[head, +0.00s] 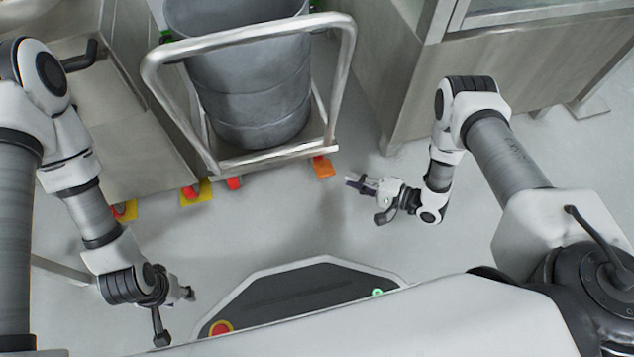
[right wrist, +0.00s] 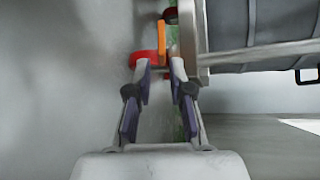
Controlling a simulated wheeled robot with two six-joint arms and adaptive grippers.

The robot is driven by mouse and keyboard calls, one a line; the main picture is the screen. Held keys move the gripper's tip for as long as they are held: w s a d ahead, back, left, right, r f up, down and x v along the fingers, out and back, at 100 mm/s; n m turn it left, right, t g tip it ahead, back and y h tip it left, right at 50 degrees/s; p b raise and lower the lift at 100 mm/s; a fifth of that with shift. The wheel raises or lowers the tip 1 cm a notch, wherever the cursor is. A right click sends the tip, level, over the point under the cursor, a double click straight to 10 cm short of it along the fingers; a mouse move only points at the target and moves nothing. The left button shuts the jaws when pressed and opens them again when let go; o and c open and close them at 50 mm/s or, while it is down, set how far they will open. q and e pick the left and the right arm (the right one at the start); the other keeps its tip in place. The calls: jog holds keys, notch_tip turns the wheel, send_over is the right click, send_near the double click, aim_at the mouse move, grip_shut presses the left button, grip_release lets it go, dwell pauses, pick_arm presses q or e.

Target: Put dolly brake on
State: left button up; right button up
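The dolly (head: 262,154) is a pale metal frame with a tall tubular push handle, and it carries a grey drum (head: 255,100). An orange brake pedal (head: 323,167) sticks out at its near right corner, low to the floor. In the right wrist view the orange pedal (right wrist: 161,44) stands just beyond the fingertips, beside a red caster part (right wrist: 145,62). My right gripper (head: 360,184) is low, right of the pedal and apart from it. Its fingers (right wrist: 162,72) are parted with nothing between them. My left gripper (head: 188,293) hangs at lower left, far from the dolly; its fingers are too small to read.
Another red caster (head: 234,183) sits at the dolly's near left. A steel cabinet (head: 130,150) with red and yellow feet stands left, another cabinet (head: 500,80) at right. The floor between dolly and my base is clear.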

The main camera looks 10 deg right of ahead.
aim_at(317, 168)
jog(key=b+x, duration=0.4)
jog(key=x, duration=0.7)
jog(key=shift+a+f+b, duration=0.1)
jog(key=shift+b, duration=0.25)
jog(key=shift+w+a, duration=0.25)
jog(key=shift+a, duration=0.05)
grip_shut()
